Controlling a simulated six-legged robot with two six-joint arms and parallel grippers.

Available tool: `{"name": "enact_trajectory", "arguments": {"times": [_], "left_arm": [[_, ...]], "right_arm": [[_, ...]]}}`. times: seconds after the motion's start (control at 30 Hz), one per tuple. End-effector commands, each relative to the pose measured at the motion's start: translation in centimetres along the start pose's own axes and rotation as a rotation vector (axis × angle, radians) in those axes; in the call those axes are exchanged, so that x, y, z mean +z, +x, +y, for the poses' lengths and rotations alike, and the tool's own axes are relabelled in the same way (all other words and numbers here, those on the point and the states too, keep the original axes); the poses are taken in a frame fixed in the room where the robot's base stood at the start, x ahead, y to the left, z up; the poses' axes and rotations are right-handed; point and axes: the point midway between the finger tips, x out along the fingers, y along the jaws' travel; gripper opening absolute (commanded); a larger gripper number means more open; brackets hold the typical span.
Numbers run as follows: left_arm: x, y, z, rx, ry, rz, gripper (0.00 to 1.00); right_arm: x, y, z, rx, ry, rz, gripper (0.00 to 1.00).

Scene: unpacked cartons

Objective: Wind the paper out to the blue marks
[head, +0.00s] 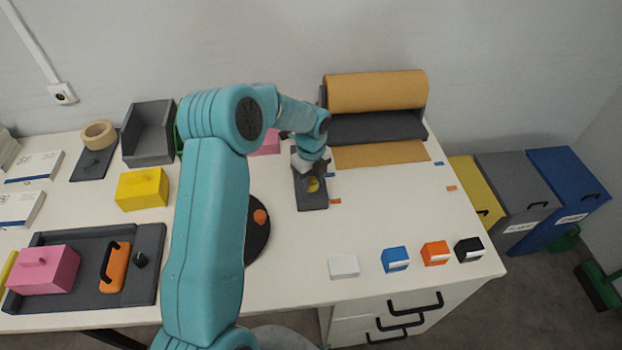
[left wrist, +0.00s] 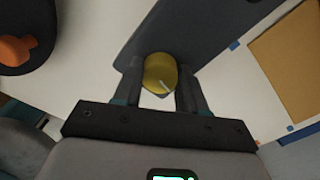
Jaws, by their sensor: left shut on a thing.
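A brown paper roll (head: 375,92) sits on a dark grey dispenser (head: 375,127) at the back of the table. A strip of paper (head: 380,155) lies out in front of it and shows in the left wrist view (left wrist: 293,70). Its front edge is close to the blue marks (head: 439,164), (left wrist: 235,45); I cannot tell if it is exactly level with them. My left gripper (head: 312,170) is shut on a yellow knob (left wrist: 160,70) on a dark grey plate (head: 311,201), left of the paper. My right gripper is not in view.
Orange marks (head: 451,188) lie nearer the front. A white block (head: 343,267), blue block (head: 395,259), orange block (head: 435,253) and black block (head: 468,249) stand at the front right. A dark tray (head: 148,245) is at left. The tabletop before the paper is clear.

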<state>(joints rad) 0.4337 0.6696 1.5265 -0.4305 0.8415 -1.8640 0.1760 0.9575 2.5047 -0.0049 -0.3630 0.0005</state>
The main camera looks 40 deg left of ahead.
Motion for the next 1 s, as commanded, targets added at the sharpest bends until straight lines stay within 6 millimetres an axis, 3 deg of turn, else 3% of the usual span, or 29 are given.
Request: {"name": "enact_trajectory", "arguments": {"times": [0.4,1.0], "left_arm": [[0.06,-0.24,-0.17,-0.006,0.226,-0.003,0.11],[0.07,-0.23,-0.16,-0.006,0.274,-0.004,0.11]], "right_arm": [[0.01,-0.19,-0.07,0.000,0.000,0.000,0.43],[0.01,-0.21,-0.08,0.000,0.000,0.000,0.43]]}}
